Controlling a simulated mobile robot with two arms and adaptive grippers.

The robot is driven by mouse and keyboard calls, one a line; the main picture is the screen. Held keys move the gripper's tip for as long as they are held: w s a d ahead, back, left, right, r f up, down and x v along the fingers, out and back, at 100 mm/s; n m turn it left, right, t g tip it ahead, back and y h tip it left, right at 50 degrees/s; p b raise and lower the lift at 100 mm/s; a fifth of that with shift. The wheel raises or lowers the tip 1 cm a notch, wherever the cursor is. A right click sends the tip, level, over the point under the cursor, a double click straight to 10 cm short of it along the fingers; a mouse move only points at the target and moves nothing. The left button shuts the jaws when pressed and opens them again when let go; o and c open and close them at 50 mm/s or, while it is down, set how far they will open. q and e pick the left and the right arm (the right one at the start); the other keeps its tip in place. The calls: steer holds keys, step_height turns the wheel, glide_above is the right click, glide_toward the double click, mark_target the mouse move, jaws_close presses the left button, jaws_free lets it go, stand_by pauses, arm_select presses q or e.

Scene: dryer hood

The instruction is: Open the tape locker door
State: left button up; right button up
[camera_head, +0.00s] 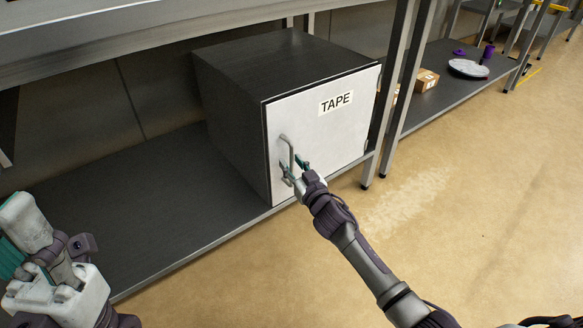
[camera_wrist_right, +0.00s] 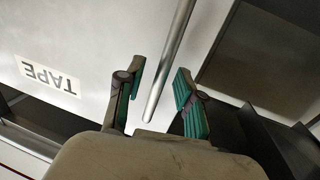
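The tape locker (camera_head: 235,90) is a dark box on the lower shelf, with a white door (camera_head: 325,120) labelled "TAPE". The door looks closed, lying against the front of the box. A grey bar handle (camera_head: 289,150) stands upright near the door's left edge. My right gripper (camera_head: 295,169) is at the lower part of the handle. In the right wrist view the handle (camera_wrist_right: 170,60) runs between the two green-padded fingers of my right gripper (camera_wrist_right: 158,95), with gaps on both sides. My left gripper (camera_head: 20,255) is at the left edge, partly cut off and away from the locker.
The shelf (camera_head: 120,210) left of the locker is bare. A metal post (camera_head: 392,90) stands close to the locker's right side. The shelf beyond holds a cardboard box (camera_head: 426,80) and a white plate-like disc (camera_head: 468,68). The floor (camera_head: 460,210) in front is clear.

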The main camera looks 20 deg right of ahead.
steer(key=shift+w, duration=0.45)
steer(key=shift+c, duration=0.4)
steer(key=shift+a, duration=0.1)
jaws_close()
